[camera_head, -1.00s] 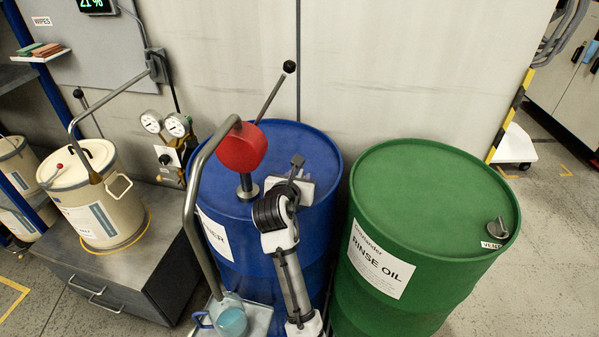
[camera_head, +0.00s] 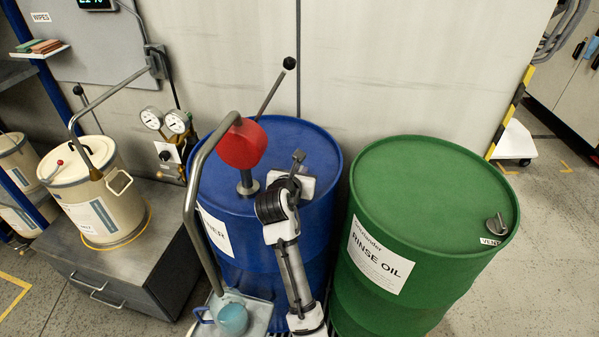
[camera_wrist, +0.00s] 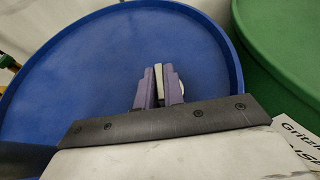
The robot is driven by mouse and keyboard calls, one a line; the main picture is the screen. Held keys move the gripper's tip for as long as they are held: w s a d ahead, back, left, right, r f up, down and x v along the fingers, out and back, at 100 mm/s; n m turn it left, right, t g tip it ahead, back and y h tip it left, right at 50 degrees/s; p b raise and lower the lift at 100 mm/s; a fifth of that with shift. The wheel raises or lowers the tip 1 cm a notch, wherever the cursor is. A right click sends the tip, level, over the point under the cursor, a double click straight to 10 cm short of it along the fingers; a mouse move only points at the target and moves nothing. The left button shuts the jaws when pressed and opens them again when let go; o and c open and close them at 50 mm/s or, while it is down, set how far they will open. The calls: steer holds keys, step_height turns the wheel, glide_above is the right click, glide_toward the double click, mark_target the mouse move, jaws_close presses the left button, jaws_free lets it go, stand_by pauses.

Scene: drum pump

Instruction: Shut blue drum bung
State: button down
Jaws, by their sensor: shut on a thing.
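The blue drum (camera_head: 300,137) stands upright in the middle of the head view, and its top also fills much of the wrist view (camera_wrist: 80,75). My gripper (camera_head: 297,166) is low over the right part of the drum's top. In the wrist view its purple fingers (camera_wrist: 158,80) are closed on a thin pale piece (camera_wrist: 158,72), apparently the bung's handle. A small white edge (camera_wrist: 182,88) shows just right of the fingers. The bung's body is hidden behind my gripper, so I cannot tell how it is turned.
A red-headed pump (camera_head: 242,145) with a bent grey pipe stands on the blue drum, left of my gripper. A green drum (camera_head: 430,180) with a grey vent handle (camera_head: 496,226) is close on the right. A blue-green jug (camera_head: 232,318) is below the pipe.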

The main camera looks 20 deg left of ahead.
steer(key=shift+m+h, duration=0.3)
steer(key=shift+h, duration=0.2)
steer(key=shift+a+m+h, duration=0.15)
steer(key=shift+m+h, duration=0.45)
steer(key=shift+m+g+h, duration=0.8)
steer(key=shift+m+h, duration=1.1)
steer(key=shift+h, duration=0.2)
steer(key=c, duration=1.5)
jaws_free()
